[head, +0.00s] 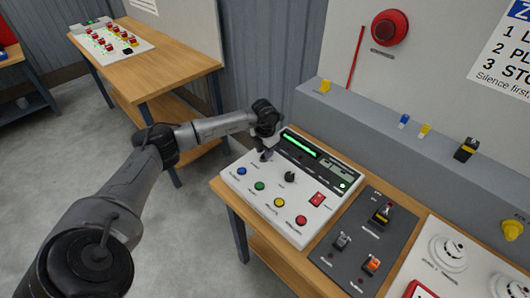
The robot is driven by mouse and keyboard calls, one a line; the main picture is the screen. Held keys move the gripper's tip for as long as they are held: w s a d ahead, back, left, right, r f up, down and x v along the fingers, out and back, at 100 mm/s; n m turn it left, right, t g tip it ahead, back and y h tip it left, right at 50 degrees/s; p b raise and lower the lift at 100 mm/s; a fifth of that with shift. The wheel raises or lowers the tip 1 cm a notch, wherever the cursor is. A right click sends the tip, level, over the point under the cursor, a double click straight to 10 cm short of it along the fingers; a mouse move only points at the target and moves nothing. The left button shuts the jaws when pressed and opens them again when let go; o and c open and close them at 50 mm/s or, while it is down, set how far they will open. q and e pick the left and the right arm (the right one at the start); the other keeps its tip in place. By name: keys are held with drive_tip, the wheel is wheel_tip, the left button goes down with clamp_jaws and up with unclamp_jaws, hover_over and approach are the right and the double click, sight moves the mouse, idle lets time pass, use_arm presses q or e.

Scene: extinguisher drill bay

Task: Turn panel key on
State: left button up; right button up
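The white control panel (318,206) lies on the wooden bench. It has blue, green, yellow and red buttons along its front, a black knob (290,176) in the middle, and a red switch (317,198). My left gripper (266,154) points down over the panel's back left part, close to its surface. The fingers are small and dark, and I cannot tell whether they are open or shut. I cannot make out the panel key clearly; the gripper covers part of the panel there. My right gripper is not in view.
A dark grey switch plate (365,240) with several switches lies right of the panel. A white board with detectors (447,252) lies further right. A grey ledge (375,120) runs behind the bench. Another wooden table (165,62) stands at the back left, with open floor in front.

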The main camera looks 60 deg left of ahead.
use_arm(q)
drive_tip(key=shift+f, duration=0.4)
drive_tip(key=shift+c, duration=0.4)
clamp_jaws()
